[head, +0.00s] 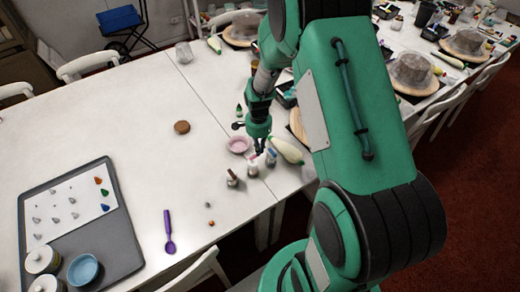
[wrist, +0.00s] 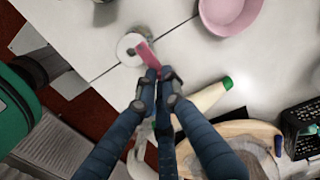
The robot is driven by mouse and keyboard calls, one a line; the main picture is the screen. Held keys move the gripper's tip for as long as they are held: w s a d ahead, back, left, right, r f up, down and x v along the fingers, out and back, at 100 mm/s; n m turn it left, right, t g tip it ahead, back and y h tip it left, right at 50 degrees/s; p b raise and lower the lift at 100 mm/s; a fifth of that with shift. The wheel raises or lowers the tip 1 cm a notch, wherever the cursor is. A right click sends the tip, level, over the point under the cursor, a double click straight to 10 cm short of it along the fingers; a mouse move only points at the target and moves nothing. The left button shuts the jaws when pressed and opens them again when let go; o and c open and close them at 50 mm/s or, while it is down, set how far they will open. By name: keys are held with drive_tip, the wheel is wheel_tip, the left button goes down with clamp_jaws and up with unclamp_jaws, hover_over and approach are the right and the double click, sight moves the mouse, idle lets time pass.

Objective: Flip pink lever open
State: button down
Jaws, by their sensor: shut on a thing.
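The pink lever (wrist: 147,55) juts from the round white top of a small bottle (wrist: 129,47) in the wrist view. In the head view the small pale bottle (head: 252,169) stands upright near the table's edge, just below my gripper. My gripper (wrist: 155,76) has its fingers brought together at the near end of the pink lever, and it is shut on it. My gripper also shows in the head view (head: 260,149), reaching down over the bottles. The fingers hide the lever's near end. The lever's exact angle is hard to tell.
A pink bowl (head: 239,145) and a pale, green-tipped piping bag (head: 287,151) lie nearby. A purple spoon (head: 169,232) and grey tray (head: 125,240) are left; the table between is mostly clear.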

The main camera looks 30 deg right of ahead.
idle(0.3)
drive_tip(key=c, duration=1.9)
unclamp_jaws()
drive_tip(key=shift+o, duration=0.2)
drive_tip(key=shift+r, duration=0.1)
wheel_tip(320, 180, up, 12)
drive_tip(key=shift+w, duration=0.1)
